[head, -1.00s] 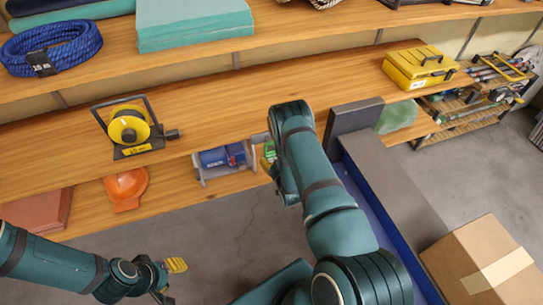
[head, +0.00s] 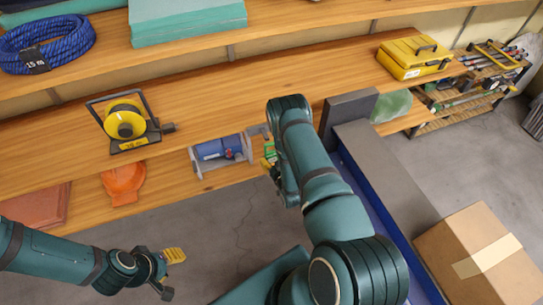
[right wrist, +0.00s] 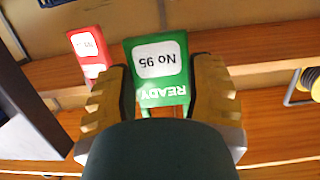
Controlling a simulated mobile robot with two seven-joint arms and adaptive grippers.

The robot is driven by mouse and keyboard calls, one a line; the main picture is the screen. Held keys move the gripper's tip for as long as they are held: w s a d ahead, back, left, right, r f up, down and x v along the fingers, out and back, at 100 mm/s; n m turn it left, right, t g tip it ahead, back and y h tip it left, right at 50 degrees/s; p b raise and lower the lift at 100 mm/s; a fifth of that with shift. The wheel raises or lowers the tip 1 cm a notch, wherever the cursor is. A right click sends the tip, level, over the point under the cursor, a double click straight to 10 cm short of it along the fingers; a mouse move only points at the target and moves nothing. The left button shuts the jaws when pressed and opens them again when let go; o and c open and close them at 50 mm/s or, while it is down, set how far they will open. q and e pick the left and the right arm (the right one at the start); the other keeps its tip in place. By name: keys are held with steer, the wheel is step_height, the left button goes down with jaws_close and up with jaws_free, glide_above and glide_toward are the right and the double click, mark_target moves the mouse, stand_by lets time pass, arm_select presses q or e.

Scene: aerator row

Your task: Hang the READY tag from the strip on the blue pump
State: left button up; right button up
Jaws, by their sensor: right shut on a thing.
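The READY tag (right wrist: 160,65) is green with a white label reading "No 95", upside down in the right wrist view. It sits between the yellow-padded fingers of my right gripper (right wrist: 160,95), which is shut on it. In the head view a bit of green (head: 269,149) shows at this gripper, mostly hidden by my right arm. The blue pump (head: 220,148) is in a grey frame on the lower shelf, just left of the gripper. I cannot make out its strip. My left gripper (head: 170,273) is open and empty at lower left, away from the shelves.
A red tag (right wrist: 88,45) shows behind the green one. A yellow case (head: 412,58) is at right. A dark upright block (head: 348,110) and a cardboard box (head: 480,255) are right of my arm.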

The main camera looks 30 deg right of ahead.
steer(key=shift+v, duration=0.8)
steer(key=shift+s+f, duration=0.1)
steer(key=shift+f, duration=0.05)
steer(key=a+r+n+y, duration=0.1)
steer(key=a+r, duration=0.5)
steer(key=r, duration=0.2)
steer(key=w+a+r+n+y, duration=0.1)
steer(key=a+r, duration=0.4)
steer(key=r, duration=0.4)
steer(key=a+r+y, duration=0.1)
steer(key=a+r, duration=0.5)
steer(key=r, duration=0.3)
steer(key=shift+w+a+r+n+y, duration=0.2)
steer(key=shift+a+r+n+y, duration=0.1)
steer(key=shift+n+y, duration=0.1)
steer(key=shift+d, duration=0.1)
